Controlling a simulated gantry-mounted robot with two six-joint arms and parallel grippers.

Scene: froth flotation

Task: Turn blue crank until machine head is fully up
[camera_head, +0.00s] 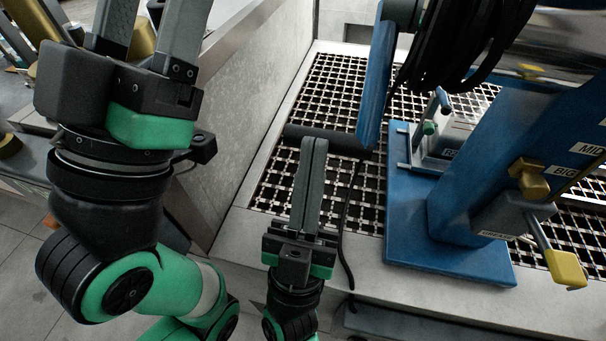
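The blue crank (376,85) hangs from the machine at upper centre, its arm slanting down. Its black cylindrical handle (345,140) sticks out to the left from the lower end. My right gripper (314,142) points up, its two fingers close together, with the tips overlapping the handle in the picture. I cannot tell whether they touch it. My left gripper (148,8) is large at upper left, fingers apart, away from the crank; its tips reach the top edge of the frame. The machine head (565,40) is only partly in view at upper right.
The blue machine stand (460,262) rests on a metal grating (268,190) with a pale rim. A yellow-tipped lever (566,268) sticks out at right. A grey wall (235,110) runs left of the grating.

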